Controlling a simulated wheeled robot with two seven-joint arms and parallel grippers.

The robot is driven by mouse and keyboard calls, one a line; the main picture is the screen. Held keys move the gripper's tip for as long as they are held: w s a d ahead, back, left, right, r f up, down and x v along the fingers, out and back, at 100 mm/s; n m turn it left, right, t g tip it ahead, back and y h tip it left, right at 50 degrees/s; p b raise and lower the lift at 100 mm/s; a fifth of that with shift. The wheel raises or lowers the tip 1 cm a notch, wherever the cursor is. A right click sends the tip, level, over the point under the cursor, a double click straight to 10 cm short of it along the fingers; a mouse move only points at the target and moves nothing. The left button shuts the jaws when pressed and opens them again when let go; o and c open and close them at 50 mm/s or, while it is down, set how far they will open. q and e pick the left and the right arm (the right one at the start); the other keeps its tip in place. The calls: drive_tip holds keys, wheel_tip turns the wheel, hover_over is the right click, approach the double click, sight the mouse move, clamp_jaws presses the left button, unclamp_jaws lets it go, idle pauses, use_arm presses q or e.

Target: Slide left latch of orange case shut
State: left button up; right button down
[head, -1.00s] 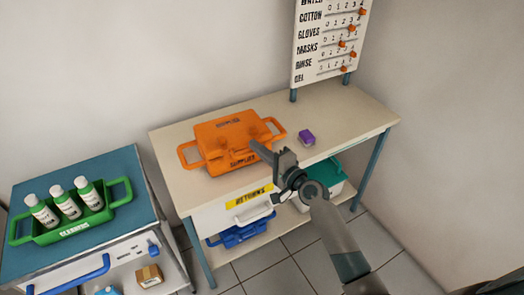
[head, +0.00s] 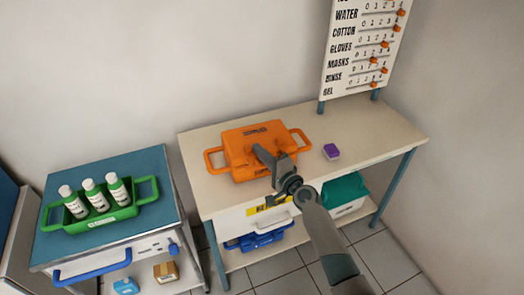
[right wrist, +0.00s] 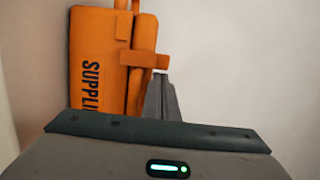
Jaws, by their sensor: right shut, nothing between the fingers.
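The orange supplies case (head: 238,148) lies closed on the beige table, with a loop handle at each end. It also shows at the left of the right wrist view (right wrist: 92,50), its lettering running sideways. My right gripper (head: 258,152) is over the case's front half and hides part of it. In the right wrist view its shut, empty fingers (right wrist: 161,80) are close to an orange latch tab (right wrist: 143,58) on the case's edge. I cannot tell if they touch, or which latch this is. My left gripper is not in view.
A purple block (head: 331,151) lies right of the case on the beige table (head: 375,135). A drawer and blue and teal bins (head: 345,190) are below. A board with orange sliders (head: 360,50) stands behind. Left, a green tray (head: 128,212) of bottles sits on a blue-topped cart.

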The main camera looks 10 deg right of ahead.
sight(248, 151)
drive_tip(key=a, duration=0.3)
drive_tip(key=shift+s+a+p, duration=0.25)
drive_tip(key=shift+s+p, duration=0.05)
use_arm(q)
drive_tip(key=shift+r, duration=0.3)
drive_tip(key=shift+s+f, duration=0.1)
use_arm(e)
drive_tip(key=shift+d, duration=0.15)
